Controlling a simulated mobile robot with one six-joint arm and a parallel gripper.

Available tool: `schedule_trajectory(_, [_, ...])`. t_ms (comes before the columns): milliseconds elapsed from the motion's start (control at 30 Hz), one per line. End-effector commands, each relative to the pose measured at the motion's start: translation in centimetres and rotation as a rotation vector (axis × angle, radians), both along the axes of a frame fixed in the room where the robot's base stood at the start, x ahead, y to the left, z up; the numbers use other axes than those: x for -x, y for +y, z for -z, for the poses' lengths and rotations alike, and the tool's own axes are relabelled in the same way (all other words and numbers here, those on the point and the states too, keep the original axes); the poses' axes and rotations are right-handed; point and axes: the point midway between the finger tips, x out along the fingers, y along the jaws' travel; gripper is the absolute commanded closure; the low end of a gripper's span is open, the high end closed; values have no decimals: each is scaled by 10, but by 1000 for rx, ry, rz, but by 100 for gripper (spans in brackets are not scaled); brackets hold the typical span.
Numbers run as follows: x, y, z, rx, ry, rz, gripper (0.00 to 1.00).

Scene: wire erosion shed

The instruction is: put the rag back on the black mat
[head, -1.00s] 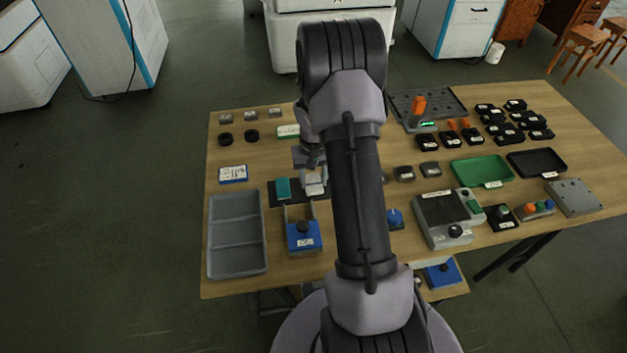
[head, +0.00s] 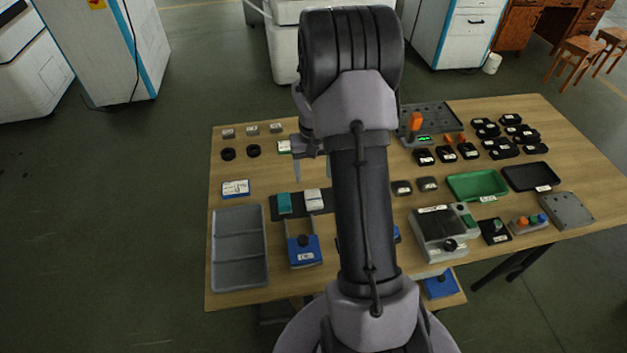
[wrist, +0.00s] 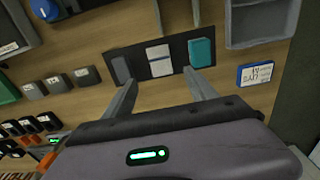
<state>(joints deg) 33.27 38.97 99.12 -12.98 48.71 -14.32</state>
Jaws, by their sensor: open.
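The black mat (head: 275,210) lies near the left-front part of the table. The rag, a pale folded cloth (head: 313,197), lies flat on the mat, right of a teal block (head: 284,203). In the wrist view the rag (wrist: 159,60) shows whole on the mat (wrist: 180,50), between the teal block (wrist: 202,52) and a dark grey block (wrist: 121,69). My gripper (head: 312,178) is open and empty above the table, apart from the rag. In the wrist view its two fingers (wrist: 160,79) are spread wide with nothing between them.
A grey divided tray (head: 239,245) stands at the left front. A blue-fronted fixture (head: 303,250) stands just in front of the mat. A white-and-blue label card (head: 235,188) lies behind the tray. Bare table lies left of the mat's back edge.

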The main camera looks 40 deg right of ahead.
Motion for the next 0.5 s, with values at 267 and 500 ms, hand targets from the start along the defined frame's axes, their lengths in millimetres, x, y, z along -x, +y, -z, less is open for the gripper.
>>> schedule_trajectory(267, [0,2,-19,1,-3,-1,34])
schedule_trajectory(500, [11,121,-157,22,-186,-54,34])
